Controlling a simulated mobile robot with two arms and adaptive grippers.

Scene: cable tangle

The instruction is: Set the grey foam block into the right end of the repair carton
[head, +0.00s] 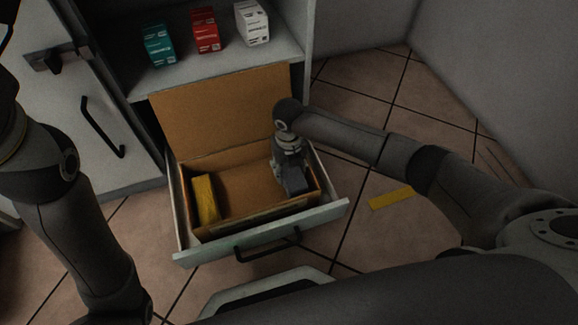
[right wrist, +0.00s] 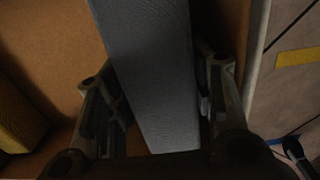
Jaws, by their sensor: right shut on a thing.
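The repair carton (head: 222,102) is an open brown cardboard box in the pulled-out drawer, its lid flap raised at the back. My right gripper (head: 290,178) reaches down into the right end of the carton. It is shut on the grey foam block (right wrist: 152,70), which stands between its two fingers in the right wrist view. In the head view the block (head: 295,182) is mostly hidden by the gripper. Whether the block touches the carton floor cannot be told. My left gripper is out of view; only the left arm shows.
A yellow block (head: 205,199) stands in the left end of the carton, with bare floor between. The drawer front (head: 215,246) has a black handle. Teal (head: 158,44), red (head: 205,30) and white (head: 252,22) boxes stand on the shelf above. A yellow strip (head: 390,198) marks the tiled floor.

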